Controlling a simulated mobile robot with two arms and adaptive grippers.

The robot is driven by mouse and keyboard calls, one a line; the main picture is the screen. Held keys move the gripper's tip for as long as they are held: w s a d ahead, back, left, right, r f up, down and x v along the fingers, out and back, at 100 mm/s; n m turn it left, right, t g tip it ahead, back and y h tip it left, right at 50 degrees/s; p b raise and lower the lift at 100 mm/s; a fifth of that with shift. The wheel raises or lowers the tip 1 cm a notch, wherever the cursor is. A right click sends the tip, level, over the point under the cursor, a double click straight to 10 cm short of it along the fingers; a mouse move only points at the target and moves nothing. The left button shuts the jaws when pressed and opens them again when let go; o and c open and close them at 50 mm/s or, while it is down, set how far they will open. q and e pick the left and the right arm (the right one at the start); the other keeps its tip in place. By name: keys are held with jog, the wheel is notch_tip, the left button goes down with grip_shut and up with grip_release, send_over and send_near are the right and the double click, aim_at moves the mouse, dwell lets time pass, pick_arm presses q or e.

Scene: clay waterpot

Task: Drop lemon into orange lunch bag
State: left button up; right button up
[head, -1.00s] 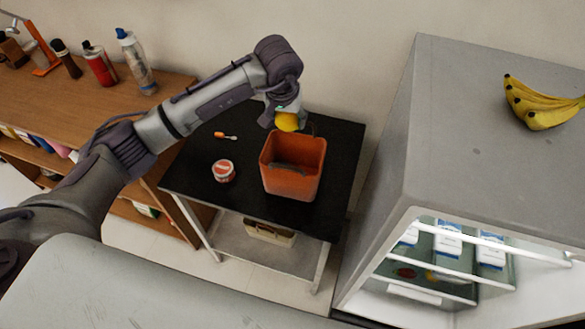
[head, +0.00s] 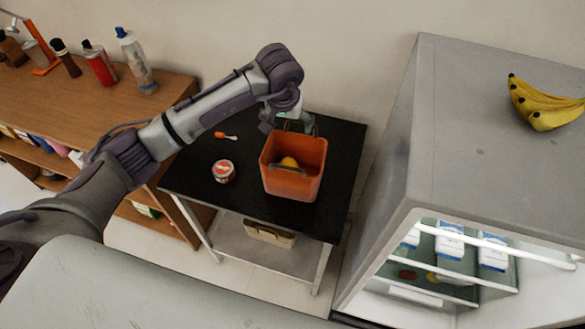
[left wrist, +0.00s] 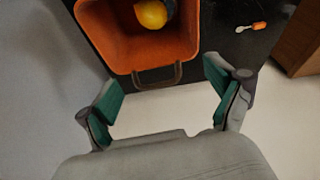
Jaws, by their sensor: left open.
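The orange lunch bag (head: 291,188) stands open on the black-topped table. The yellow lemon (head: 289,163) is inside it, seen through the open top. In the left wrist view the lemon (left wrist: 151,14) lies in the bag (left wrist: 150,52), beside a dark object that I cannot make out. My left gripper (head: 290,125) is above the back rim of the bag, apart from the lemon. In the left wrist view my left gripper (left wrist: 163,95) has its fingers spread wide with nothing between them. My right gripper is in neither view.
A red-and-white tin (head: 224,171) and a small orange-handled item (head: 226,136) are left of the bag on the black table (head: 200,188). A grey fridge (head: 470,140) with bananas (head: 545,105) on top stands right. A wooden shelf (head: 110,100) with bottles is left.

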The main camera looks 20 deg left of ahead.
pick_arm(q)
jog(key=v, duration=1.2)
jog(key=shift+f, duration=0.1)
